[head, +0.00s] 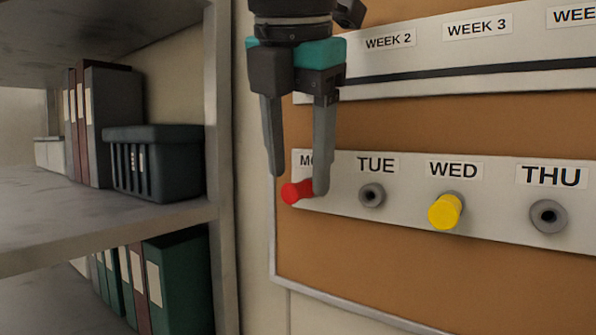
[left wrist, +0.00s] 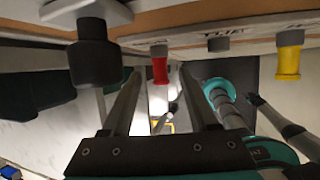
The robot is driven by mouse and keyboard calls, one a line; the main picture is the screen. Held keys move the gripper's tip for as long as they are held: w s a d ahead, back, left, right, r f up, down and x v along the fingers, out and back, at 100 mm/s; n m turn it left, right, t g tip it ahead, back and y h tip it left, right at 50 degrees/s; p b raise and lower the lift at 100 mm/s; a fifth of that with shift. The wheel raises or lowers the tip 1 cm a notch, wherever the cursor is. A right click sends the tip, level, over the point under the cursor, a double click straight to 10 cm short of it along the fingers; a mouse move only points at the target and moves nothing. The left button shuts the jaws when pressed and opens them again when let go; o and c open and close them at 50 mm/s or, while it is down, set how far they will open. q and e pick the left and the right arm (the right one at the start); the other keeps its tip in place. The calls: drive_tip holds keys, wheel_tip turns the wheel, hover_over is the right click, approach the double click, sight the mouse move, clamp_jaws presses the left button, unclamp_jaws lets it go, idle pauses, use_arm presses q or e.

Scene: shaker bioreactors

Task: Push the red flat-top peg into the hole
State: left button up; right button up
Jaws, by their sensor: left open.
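The red peg (head: 297,191) sticks out of the lower white strip (head: 410,215) below the partly covered "MO…" label. My left gripper (head: 299,182) hangs down with its fingers open, one on each side of the peg in the head view. The right-hand finger covers part of the peg. In the left wrist view the red peg (left wrist: 160,68) shows between the two open fingers (left wrist: 161,80). I cannot tell whether a finger touches it, and its hole is hidden. My right gripper is not identifiable.
A yellow peg (head: 445,211) sticks out under WED. Grey ring holes show under TUE (head: 371,195) and THU (head: 548,216). A dark knob (left wrist: 92,55) is close to the left finger in the wrist view. Grey shelving (head: 217,150) with binders and a dark basket (head: 157,165) stands left.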

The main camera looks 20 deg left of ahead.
use_arm(q)
drive_tip(key=shift+x, duration=0.8)
clamp_jaws()
drive_tip(key=shift+s, duration=0.2)
drive_tip(key=shift+s+a+b, duration=0.2)
drive_tip(key=shift+s+b, duration=0.25)
drive_tip(key=shift+s+a, duration=0.1)
drive_tip(key=shift+s, duration=0.2)
drive_tip(key=shift+s+a+b, duration=0.1)
drive_tip(key=shift+s+b, duration=0.2)
drive_tip(key=shift+b, duration=0.15)
